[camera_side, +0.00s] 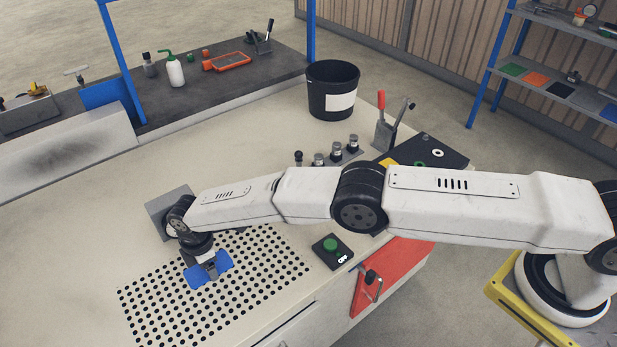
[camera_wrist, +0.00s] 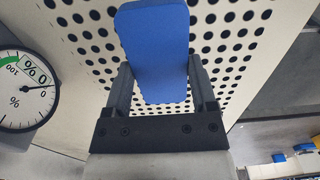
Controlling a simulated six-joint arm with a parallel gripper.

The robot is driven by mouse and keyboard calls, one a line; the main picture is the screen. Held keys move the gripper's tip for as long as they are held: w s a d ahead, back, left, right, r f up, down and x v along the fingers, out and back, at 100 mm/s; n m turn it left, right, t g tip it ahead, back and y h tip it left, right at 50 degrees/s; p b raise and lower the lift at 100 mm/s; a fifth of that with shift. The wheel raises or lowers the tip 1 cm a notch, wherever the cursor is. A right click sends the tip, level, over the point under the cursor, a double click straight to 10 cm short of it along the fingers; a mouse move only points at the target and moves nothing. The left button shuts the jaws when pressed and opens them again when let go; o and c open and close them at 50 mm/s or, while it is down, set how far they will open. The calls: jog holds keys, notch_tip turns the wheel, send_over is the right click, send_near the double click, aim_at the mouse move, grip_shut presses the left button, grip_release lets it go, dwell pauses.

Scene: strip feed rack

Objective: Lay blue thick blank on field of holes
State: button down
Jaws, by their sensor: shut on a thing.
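The blue thick blank (camera_wrist: 155,48) is a flat blue block with rounded corners, held between the two fingers of my gripper (camera_wrist: 160,92) in the wrist view. In the side view the blank (camera_side: 222,262) shows on both sides of my gripper (camera_side: 210,268), which partly hides it. The gripper points down over the upper left part of the field of holes (camera_side: 165,308), a grid of black holes in the pale bench top. The holes (camera_wrist: 235,40) also show around the blank in the wrist view. I cannot tell whether the blank touches the surface.
A round gauge (camera_wrist: 24,90) is at the left of the wrist view. A green-button box (camera_side: 332,250) stands right of the holes. Several small cylindrical parts (camera_side: 336,150), a black bin (camera_side: 333,90) and a toggle clamp (camera_side: 390,125) stand farther back. The near holes are clear.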

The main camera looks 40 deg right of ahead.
jog(key=shift+f, duration=1.2)
grip_release()
jog(key=shift+f, duration=0.1)
notch_tip(320, 180, up, 12)
dwell(0.5)
dwell(0.5)
